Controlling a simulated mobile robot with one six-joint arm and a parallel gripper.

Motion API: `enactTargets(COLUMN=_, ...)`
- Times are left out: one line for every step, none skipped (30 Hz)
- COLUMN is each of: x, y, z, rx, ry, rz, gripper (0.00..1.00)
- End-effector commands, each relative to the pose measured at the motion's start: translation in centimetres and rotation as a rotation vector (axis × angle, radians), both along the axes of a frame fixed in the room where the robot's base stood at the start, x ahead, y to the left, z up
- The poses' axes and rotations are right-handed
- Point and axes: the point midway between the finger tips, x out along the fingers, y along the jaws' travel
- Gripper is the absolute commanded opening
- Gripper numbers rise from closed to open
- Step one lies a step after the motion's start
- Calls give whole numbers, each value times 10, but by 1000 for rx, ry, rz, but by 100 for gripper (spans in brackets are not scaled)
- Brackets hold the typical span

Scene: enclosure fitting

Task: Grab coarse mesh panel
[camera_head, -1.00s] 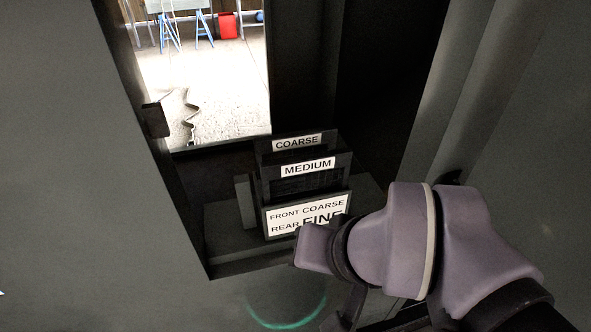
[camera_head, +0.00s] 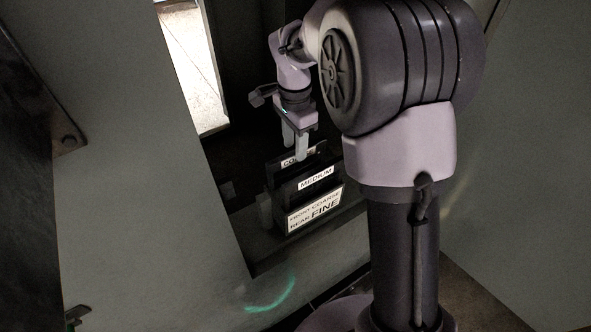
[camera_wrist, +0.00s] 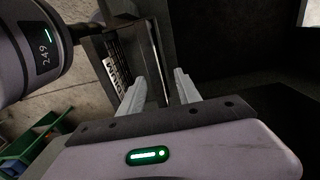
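The coarse mesh panel (camera_head: 289,163) stands upright at the back of a rack, and a fingertip hides the middle of its COARSE label. The medium panel (camera_head: 316,178) stands in front of it; its label also shows in the wrist view (camera_wrist: 116,62). My gripper (camera_head: 295,152) is above and at the coarse panel, fingers pointing down. In the wrist view my gripper (camera_wrist: 160,85) is open, with a gap between its fingers. A dark panel's edge runs toward that gap; I cannot tell whether either finger touches it.
The rack is inside a dark recess with a grey wall (camera_head: 130,190) on the left. A bright opening (camera_head: 195,65) lies behind at the upper left.

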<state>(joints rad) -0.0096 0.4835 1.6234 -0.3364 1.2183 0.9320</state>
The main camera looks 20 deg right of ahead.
Motion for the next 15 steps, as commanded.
enactTargets(x=0, y=0, z=-8, rx=0, ry=2, rz=0, gripper=40)
enactTargets(x=0, y=0, z=-13, rx=1, ry=1, rz=0, gripper=40)
enactTargets(x=0, y=0, z=-17, rx=0, ry=1, rz=0, gripper=40)
enactTargets(x=0, y=0, z=-20, rx=0, ry=0, rz=0, gripper=40)
enactTargets(x=-1, y=-1, z=-23, rx=0, ry=1, rz=0, gripper=40)
enactTargets(x=-1, y=-1, z=-28, rx=1, ry=1, rz=1, gripper=40)
enactTargets(x=-2, y=-2, z=-34, rx=1, ry=3, rz=0, gripper=40)
enactTargets(x=-4, y=-3, z=-41, rx=1, ry=4, rz=0, gripper=40)
enactTargets(x=-5, y=-5, z=-48, rx=0, ry=3, rz=-1, gripper=40)
enactTargets(x=-5, y=-5, z=-54, rx=1, ry=3, rz=-1, gripper=40)
enactTargets(x=-5, y=-5, z=-60, rx=0, ry=2, rz=0, gripper=40)
enactTargets(x=-4, y=-5, z=-66, rx=1, ry=1, rz=1, gripper=40)
enactTargets(x=-4, y=-5, z=-69, rx=0, ry=-1, rz=1, gripper=40)
enactTargets(x=-4, y=-5, z=-71, rx=0, ry=-1, rz=1, gripper=40)
enactTargets(x=-4, y=-5, z=-73, rx=0, ry=-1, rz=0, gripper=40)
